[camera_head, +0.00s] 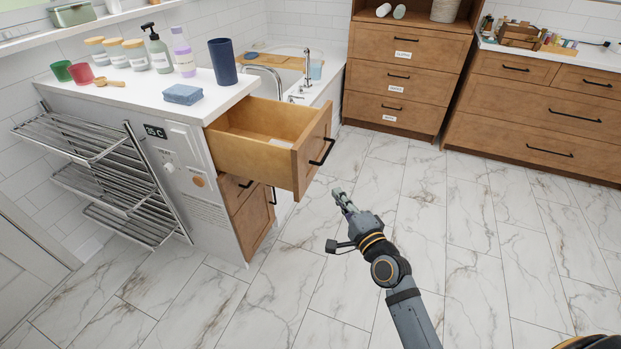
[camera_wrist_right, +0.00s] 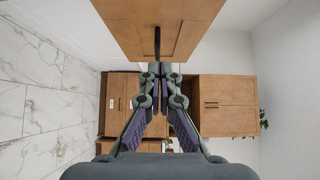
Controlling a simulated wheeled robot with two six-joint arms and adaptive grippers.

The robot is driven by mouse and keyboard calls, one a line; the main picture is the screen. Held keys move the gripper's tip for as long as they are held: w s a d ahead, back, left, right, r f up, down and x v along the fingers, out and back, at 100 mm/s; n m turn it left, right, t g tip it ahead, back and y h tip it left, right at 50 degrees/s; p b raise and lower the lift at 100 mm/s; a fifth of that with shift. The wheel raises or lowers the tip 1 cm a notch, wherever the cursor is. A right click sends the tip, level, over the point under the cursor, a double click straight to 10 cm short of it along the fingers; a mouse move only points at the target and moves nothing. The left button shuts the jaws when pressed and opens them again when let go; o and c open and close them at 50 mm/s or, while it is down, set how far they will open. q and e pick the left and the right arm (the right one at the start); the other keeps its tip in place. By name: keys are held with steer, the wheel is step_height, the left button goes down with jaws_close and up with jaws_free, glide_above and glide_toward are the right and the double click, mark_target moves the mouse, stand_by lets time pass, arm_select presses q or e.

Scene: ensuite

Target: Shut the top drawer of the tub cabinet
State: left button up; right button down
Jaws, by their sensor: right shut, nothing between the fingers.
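The tub cabinet (camera_head: 190,150) stands at the left with a white top. Its wooden top drawer (camera_head: 262,148) is pulled well out to the right, and a pale item lies inside. The drawer front (camera_head: 312,150) has a black bar handle (camera_head: 322,152). My right gripper (camera_head: 340,194) is shut and empty, just right of and a little below the drawer front, apart from it in the head view. In the right wrist view, the shut fingertips (camera_wrist_right: 160,68) point at the drawer front (camera_wrist_right: 185,28), with its dark handle (camera_wrist_right: 157,42) just beyond them. My left gripper is not in view.
Bottles, jars, cups and a blue sponge (camera_head: 183,94) stand on the cabinet top. A wire rack (camera_head: 110,170) hangs on its near side. The bathtub (camera_head: 322,92) lies behind. Wooden drawer units (camera_head: 545,105) line the back right. The marble floor (camera_head: 450,240) is clear.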

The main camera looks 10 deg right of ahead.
glide_toward(307, 165)
steer(key=w+d, duration=0.2)
steer(key=w, duration=0.1)
steer(key=shift+w+a+b, duration=0.35)
steer(key=shift+w+a, duration=0.65)
steer(key=shift+a, duration=0.25)
steer(key=shift+w+a, duration=0.15)
steer(key=shift+a, duration=0.1)
steer(key=shift+w+a, duration=0.1)
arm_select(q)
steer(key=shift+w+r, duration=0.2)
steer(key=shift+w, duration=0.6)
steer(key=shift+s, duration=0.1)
